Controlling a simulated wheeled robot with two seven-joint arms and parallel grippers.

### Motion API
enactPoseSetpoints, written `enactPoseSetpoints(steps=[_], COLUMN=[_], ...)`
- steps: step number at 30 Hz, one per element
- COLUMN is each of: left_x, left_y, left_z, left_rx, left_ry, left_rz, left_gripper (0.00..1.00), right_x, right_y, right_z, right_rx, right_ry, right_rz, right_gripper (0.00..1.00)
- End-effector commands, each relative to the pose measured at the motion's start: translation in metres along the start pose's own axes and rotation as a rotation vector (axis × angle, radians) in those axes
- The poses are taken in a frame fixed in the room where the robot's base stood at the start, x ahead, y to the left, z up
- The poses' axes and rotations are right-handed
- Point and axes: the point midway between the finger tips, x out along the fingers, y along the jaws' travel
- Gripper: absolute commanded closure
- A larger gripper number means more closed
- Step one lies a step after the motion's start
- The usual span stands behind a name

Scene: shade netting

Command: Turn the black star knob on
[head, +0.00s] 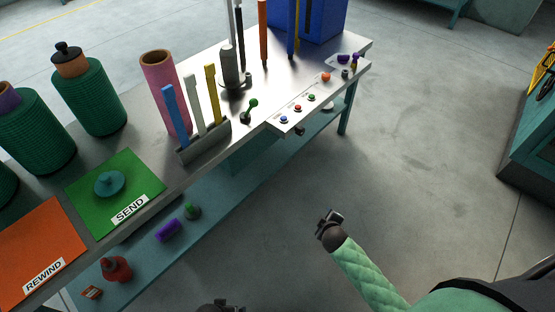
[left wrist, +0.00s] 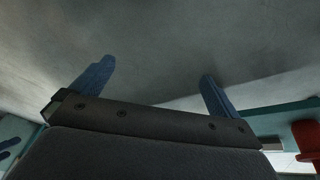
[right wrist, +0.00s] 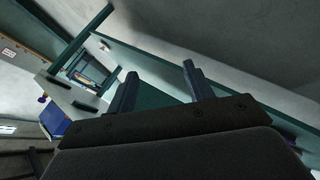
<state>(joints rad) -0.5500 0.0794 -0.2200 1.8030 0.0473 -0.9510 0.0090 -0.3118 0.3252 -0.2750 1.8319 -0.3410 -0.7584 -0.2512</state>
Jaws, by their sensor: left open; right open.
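A small dark knob (head: 299,131) shows under the front edge of the white button panel (head: 272,125) on the bench in the head view. It is probably the black star knob, but it is too small to make out its star shape or its setting. My right gripper (head: 329,217) hangs over the bare floor in front of the bench, well apart from the knob. Its two fingers stand apart and empty in the right wrist view (right wrist: 160,88). My left gripper shows only partly at the bottom edge of the head view. Its fingers are spread and empty in the left wrist view (left wrist: 153,82).
The bench (head: 222,148) carries green spools, a pink tube (head: 167,95), a rack of coloured bars, a green-ended lever (head: 250,109) and a blue bin (head: 325,18). A lower shelf (head: 227,192) holds loose items. The floor (head: 425,140) right of the bench is clear.

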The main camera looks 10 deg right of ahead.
Motion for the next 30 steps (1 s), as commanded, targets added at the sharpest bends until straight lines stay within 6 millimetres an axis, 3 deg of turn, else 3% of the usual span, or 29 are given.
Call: enactPoseSetpoints(steps=[1, 6, 10, 15, 19, 24, 30], left_x=[0.017, 0.051, 0.075, 0.105, 0.126, 0.142, 0.146], left_y=[0.002, 0.013, 0.022, 0.035, 0.043, 0.052, 0.057], left_z=[0.004, 0.006, 0.007, 0.009, 0.01, 0.011, 0.009], left_rx=[0.001, 0.004, 0.003, 0.001, -0.002, -0.007, -0.01], left_ry=[0.015, 0.092, 0.154, 0.235, 0.295, 0.355, 0.386], left_rz=[0.006, 0.03, 0.049, 0.076, 0.094, 0.113, 0.122], left_gripper=[0.0, 0.0, 0.0, 0.0, 0.0, 0.0, 0.0], right_x=[0.016, 0.04, 0.043, 0.036, 0.027, 0.018, 0.013], right_y=[0.018, 0.098, 0.149, 0.193, 0.213, 0.224, 0.229], right_z=[-0.006, -0.05, -0.088, -0.129, -0.15, -0.163, -0.166], right_rx=[-0.075, -0.424, -0.722, -1.128, -1.441, -1.767, -1.937], right_ry=[0.044, 0.22, 0.338, 0.457, 0.518, 0.557, 0.567], right_rz=[0.058, 0.302, 0.499, 0.744, 0.914, 1.067, 1.136], right_gripper=[0.48, 0.48, 0.48, 0.48, 0.48, 0.48, 0.48])
